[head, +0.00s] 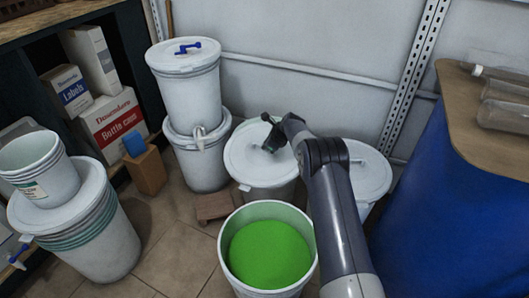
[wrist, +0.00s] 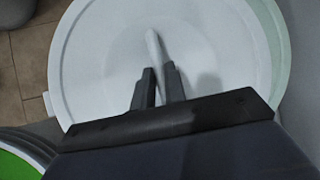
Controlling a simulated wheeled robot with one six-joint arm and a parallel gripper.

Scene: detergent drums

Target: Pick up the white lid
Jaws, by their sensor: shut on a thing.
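The round white lid (head: 242,160) is on or just over a white drum (head: 268,192) behind the open drum of green stuff. The lid fills much of the wrist view (wrist: 100,60), with a narrow raised white handle (wrist: 154,48) at its middle. My gripper (head: 268,148) is over the lid's middle, its two dark fingers (wrist: 160,78) closed on the handle from either side. A pale green-white band shows past the lid's right edge in the wrist view. I cannot tell whether the lid touches the drum's rim.
The open drum with green contents (head: 268,255) stands in front. Another lidded drum (head: 368,175) is close on the right, partly behind my arm. Stacked drums (head: 190,95) stand at left behind a small brown step (head: 214,206). A blue barrel (head: 440,220) is far right.

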